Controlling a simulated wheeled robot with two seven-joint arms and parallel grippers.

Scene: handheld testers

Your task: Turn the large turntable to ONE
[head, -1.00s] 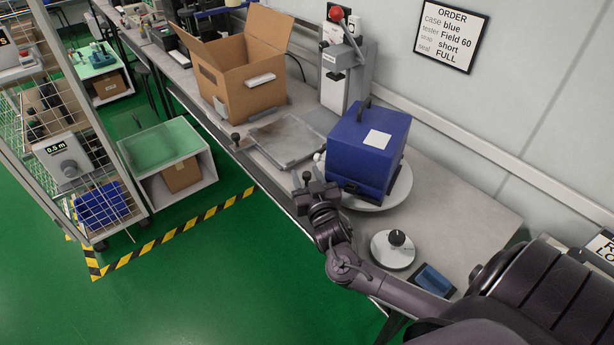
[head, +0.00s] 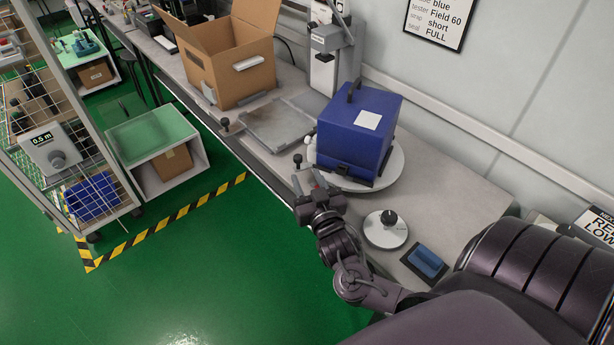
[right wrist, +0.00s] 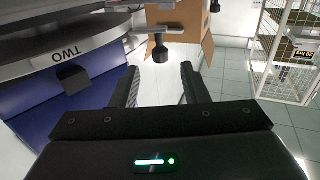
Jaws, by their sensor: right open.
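The large turntable (head: 396,172) is a pale round disc on the bench, with a blue case (head: 350,138) standing upright on it. A black knob (head: 298,158) on a stem stands left of the disc; a black knob also shows ahead of the fingers in the right wrist view (right wrist: 166,38). My right gripper (head: 312,184) is open and empty, by the bench's front edge, short of the knob. My left gripper is out of view.
A grey plate (head: 282,125), an open cardboard box (head: 232,65) and a grey press stand behind. The order sign (head: 437,20) hangs on the wall.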

